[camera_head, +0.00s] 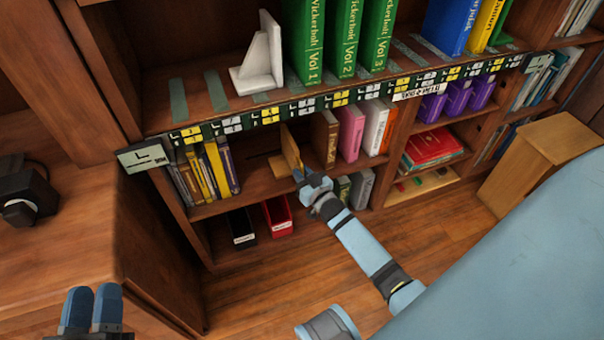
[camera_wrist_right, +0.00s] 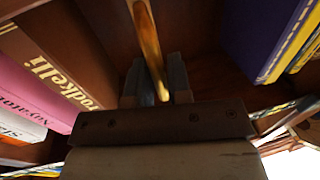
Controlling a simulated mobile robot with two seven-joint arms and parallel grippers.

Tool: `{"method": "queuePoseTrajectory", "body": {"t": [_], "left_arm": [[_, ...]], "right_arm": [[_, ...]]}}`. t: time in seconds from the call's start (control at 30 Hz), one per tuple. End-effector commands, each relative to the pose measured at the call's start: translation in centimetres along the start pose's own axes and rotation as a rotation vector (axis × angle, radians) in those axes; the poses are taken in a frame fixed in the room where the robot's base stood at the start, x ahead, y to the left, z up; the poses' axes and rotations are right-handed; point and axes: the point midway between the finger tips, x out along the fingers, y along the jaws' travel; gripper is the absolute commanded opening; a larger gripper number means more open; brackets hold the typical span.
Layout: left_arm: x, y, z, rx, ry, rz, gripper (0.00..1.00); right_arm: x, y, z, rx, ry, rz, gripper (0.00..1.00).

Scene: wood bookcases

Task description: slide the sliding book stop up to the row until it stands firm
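The sliding book stop, a thin upright wooden plate (camera_head: 290,150), stands on the middle shelf. The row to its right starts with a brown book (camera_head: 326,138), then a pink book (camera_head: 351,132) and a white one (camera_head: 375,127). A gap separates the plate from the brown book. My right gripper (camera_head: 303,178) is at the plate's front edge. In the right wrist view the plate (camera_wrist_right: 149,45) lies between the two fingers (camera_wrist_right: 156,82); whether they press on it is unclear. My left gripper (camera_head: 92,311) is at lower left, empty, fingers together.
Several yellow and dark books (camera_head: 205,172) stand at the left of the same shelf. A white bookend (camera_head: 262,60) and green books (camera_head: 340,38) stand on the shelf above. Black and red bins (camera_head: 278,214) are below. A wooden stool (camera_head: 545,150) is at right.

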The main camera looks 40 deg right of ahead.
Motion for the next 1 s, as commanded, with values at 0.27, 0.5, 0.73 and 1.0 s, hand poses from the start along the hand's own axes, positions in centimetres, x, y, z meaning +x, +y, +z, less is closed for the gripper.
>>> {"method": "queuePoseTrajectory", "body": {"t": [0.27, 0.5, 0.73, 1.0], "left_arm": [[0.0, 0.0, 0.1, 0.0, -0.002, -0.001, 0.37], [-0.2, -0.3, 0.2, 0.008, -0.034, -0.015, 0.37], [-1.0, -1.7, 3.2, 0.02, -0.179, -0.073, 0.37], [-1.5, -2.4, 4.4, 0.033, -0.247, -0.096, 0.37]], "right_arm": [[0.0, 0.0, 0.0, 0.0, 0.0, 0.0, 0.0], [-0.5, 2.2, -0.2, -0.003, -0.002, 0.001, 0.0], [-1.6, 7.9, -0.3, -0.007, -0.002, 0.002, 0.0], [-2.9, 14.6, -0.2, -0.005, -0.002, 0.002, 0.0]]}}
